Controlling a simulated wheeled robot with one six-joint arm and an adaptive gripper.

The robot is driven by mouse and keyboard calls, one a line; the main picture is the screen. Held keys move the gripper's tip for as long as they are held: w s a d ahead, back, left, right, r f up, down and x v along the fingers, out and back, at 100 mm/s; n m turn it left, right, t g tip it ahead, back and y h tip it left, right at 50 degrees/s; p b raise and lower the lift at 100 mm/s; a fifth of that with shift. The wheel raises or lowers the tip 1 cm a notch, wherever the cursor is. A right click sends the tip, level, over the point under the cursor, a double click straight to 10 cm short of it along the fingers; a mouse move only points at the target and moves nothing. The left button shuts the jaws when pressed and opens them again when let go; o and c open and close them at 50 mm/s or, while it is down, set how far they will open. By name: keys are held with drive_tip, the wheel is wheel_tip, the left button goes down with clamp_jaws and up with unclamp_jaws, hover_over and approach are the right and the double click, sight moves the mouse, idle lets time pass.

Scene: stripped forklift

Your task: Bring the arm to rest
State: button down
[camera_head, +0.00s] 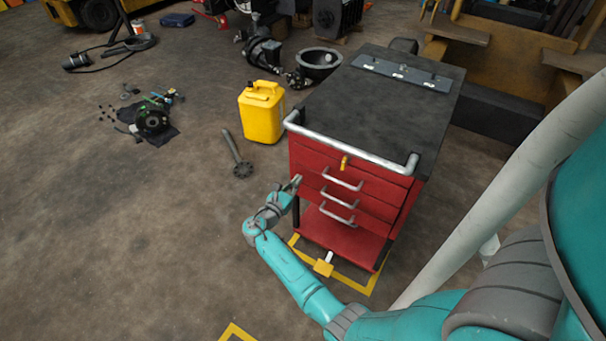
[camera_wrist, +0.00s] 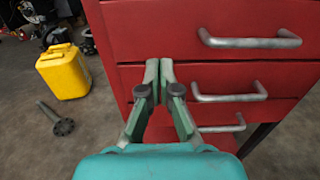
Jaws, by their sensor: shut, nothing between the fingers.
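My teal arm reaches out from the lower right in the head view. My gripper (camera_head: 295,184) is at its end, close to the left front edge of the red tool cabinet (camera_head: 345,238). In the wrist view my gripper (camera_wrist: 159,72) has its green fingers together and empty, in front of the red drawer fronts (camera_wrist: 215,75). Whether the fingertips touch the cabinet I cannot tell. The fingers are to the left of the silver drawer handles (camera_wrist: 230,97) and apart from them. The drawers look closed.
A yellow canister (camera_head: 262,112) and a dark flanged shaft (camera_head: 238,157) are left of the cabinet. A silver push bar (camera_head: 350,143) runs along the cabinet's top edge. Engine parts (camera_head: 152,120) lie farther left. The floor at left front (camera_head: 110,240) is clear.

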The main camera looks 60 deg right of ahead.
drive_tip(key=a, duration=0.5)
drive_tip(key=shift+s+a, duration=0.1)
drive_tip(key=shift+a, duration=0.05)
drive_tip(key=s+a+f+m+t+y, duration=0.2)
drive_tip(key=s+a+f+t+y, duration=0.35)
drive_tip(key=s+a+f, duration=0.6)
drive_tip(key=s+a+f+m+t+y, duration=0.2)
drive_tip(key=s+a+m+t+y, duration=0.15)
drive_tip(key=s+a+y, duration=0.45)
drive_tip(key=s+a+r+m+t+y, duration=0.1)
drive_tip(key=s+a+r+m, duration=0.2)
drive_tip(key=s+a+r, duration=0.35)
drive_tip(key=s+a+r+m+t+y, duration=0.1)
drive_tip(key=s+a+r+m+t, duration=0.1)
drive_tip(key=r, duration=0.9)
drive_tip(key=s+a+r+m+t+y, duration=0.2)
drive_tip(key=s+a+r+m, duration=0.2)
drive_tip(key=s+r+m, duration=0.3)
wheel_tip(320, 180, up, 4)
drive_tip(key=shift+s+r+m, duration=0.1)
drive_tip(key=shift+s+m, duration=0.05)
drive_tip(key=shift+m, duration=0.3)
